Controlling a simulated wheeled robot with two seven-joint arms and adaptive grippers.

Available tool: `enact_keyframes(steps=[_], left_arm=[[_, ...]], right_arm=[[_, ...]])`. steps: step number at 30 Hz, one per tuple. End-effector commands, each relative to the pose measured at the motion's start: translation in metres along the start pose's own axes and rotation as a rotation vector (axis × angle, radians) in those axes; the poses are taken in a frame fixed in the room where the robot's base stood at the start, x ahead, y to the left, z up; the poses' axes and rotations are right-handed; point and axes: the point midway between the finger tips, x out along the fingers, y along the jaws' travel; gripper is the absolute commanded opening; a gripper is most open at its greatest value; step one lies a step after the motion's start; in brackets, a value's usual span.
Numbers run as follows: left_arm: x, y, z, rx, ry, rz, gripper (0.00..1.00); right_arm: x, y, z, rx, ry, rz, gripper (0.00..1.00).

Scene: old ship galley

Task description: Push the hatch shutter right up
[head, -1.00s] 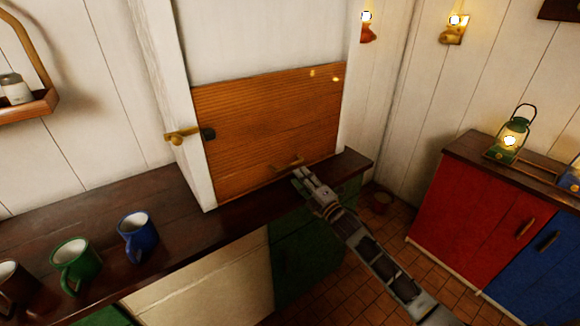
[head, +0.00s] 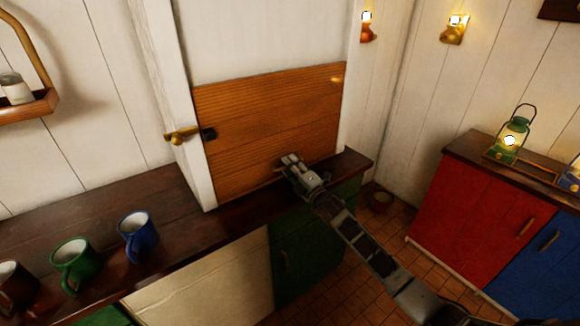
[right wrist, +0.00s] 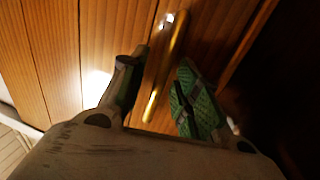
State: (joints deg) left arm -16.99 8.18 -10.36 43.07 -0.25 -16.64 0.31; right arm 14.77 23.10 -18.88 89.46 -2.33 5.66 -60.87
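The hatch shutter (head: 265,125) is an orange-brown plank panel in a white frame, down with its lower edge at the dark counter. A brass bar handle sits low on it, largely hidden by my gripper in the head view. My right gripper (head: 291,163) is at the handle, low on the shutter's right half. In the right wrist view, the brass handle (right wrist: 168,67) shows between the two parted green-padded fingers of my gripper (right wrist: 161,66). I cannot tell whether either finger touches it. My left gripper is not in view.
A brass latch (head: 183,135) is on the frame's left post, by the shutter's edge. A blue mug (head: 138,237), a green mug (head: 74,266) and a brown mug (head: 14,287) stand on the counter (head: 150,197) at left. A lantern (head: 513,135) stands on the right cabinet.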

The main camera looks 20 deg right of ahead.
Motion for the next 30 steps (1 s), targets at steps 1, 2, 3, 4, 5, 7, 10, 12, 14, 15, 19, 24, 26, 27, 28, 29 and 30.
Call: enact_keyframes(steps=[1, 2, 3, 4, 5, 7, 10, 12, 14, 15, 19, 24, 26, 27, 28, 29, 30], left_arm=[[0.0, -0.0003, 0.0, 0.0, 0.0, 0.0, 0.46], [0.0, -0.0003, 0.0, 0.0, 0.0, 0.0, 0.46], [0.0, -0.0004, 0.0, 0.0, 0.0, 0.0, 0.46], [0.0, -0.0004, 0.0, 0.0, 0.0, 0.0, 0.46], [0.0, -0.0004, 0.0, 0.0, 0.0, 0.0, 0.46], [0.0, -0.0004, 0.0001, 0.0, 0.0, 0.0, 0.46], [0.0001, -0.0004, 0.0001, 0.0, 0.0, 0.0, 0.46], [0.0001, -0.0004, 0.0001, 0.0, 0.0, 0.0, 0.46], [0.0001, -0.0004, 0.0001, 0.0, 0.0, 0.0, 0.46], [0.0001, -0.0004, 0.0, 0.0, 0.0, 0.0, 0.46], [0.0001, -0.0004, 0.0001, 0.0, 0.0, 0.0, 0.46], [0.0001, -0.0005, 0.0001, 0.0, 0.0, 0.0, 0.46], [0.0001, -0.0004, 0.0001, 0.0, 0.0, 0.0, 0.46], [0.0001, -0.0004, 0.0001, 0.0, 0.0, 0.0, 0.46], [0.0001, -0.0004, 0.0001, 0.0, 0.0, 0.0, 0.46], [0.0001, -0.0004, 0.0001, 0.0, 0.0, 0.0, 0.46], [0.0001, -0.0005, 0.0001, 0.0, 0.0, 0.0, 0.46]], right_arm=[[0.0016, 0.0001, -0.0002, 0.0, 0.0, 0.0, 0.32], [0.0021, -0.0002, -0.0002, 0.0, 0.0, 0.0, 0.32], [0.0026, -0.0003, -0.0002, 0.0, 0.0, -0.001, 0.32], [0.0029, -0.0004, -0.0002, 0.0, 0.0, -0.001, 0.32], [0.003, -0.0005, -0.0002, 0.0, 0.0, -0.001, 0.32], [0.0031, -0.0005, -0.0002, 0.0, 0.0, -0.001, 0.32], [0.0031, -0.0005, -0.0002, 0.0, 0.0, -0.001, 0.32], [0.0031, -0.0004, -0.0001, 0.0, 0.0, -0.001, 0.32], [0.003, -0.0004, -0.0001, 0.0, 0.0, -0.001, 0.25], [0.003, -0.0003, -0.0001, 0.0, 0.0, -0.001, 0.2], [0.003, -0.0003, -0.0001, 0.0, 0.0, -0.001, 0.04], [0.0029, -0.0005, 0.0, 0.0, 0.0, -0.001, 0.0], [0.0029, -0.0005, 0.0, 0.0, 0.0, -0.001, 0.0], [0.0029, -0.0006, 0.0, 0.0, 0.0, -0.001, 0.0], [0.0028, -0.0007, 0.0, 0.0, 0.0, -0.001, 0.0], [0.0028, -0.0007, 0.0, 0.0, 0.0, -0.001, 0.0], [0.0029, -0.0007, 0.0, 0.0, 0.0, -0.001, 0.0]])
